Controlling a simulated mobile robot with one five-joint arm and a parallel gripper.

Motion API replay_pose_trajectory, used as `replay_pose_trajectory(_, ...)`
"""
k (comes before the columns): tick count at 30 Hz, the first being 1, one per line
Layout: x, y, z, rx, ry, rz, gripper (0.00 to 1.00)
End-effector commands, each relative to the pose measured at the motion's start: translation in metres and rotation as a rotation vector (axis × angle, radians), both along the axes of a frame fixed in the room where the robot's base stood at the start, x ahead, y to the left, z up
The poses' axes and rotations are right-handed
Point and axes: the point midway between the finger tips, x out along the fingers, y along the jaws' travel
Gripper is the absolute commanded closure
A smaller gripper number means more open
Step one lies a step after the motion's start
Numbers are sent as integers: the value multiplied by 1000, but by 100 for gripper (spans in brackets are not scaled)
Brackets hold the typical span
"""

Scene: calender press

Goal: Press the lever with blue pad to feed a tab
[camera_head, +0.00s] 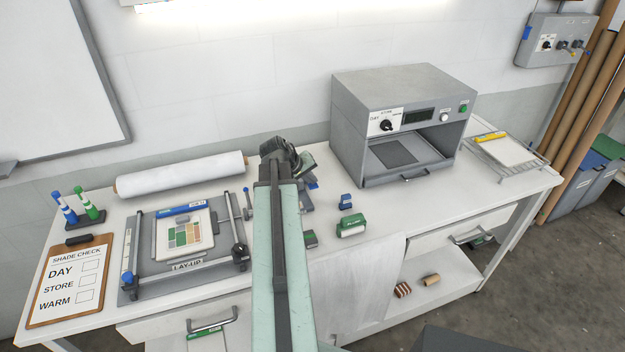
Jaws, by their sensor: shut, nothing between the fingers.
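My arm reaches up the middle of the view, and my gripper (287,152) is at its far end, above the back of the white workbench. The dark jaws look shut and hold nothing that I can see. Just right of my arm, partly hidden behind it, is a grey device with a small blue part (312,183), which may be the lever's blue pad. I cannot tell whether my gripper touches it. No tab can be made out there.
A grey press oven (405,85) stands right of my gripper. A blue stamp (346,201) and a green stamp (351,225) lie in front. The lay-up frame (131,292), clipboard (33,322) and white roll (180,174) are at left. A rack (535,165) is at far right.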

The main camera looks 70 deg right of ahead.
Motion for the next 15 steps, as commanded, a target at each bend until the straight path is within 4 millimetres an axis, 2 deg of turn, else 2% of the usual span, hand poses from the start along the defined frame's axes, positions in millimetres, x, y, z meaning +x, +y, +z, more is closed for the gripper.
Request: replay_pose_trajectory(15, 4, -5, 27, 0, 0, 0, 100)
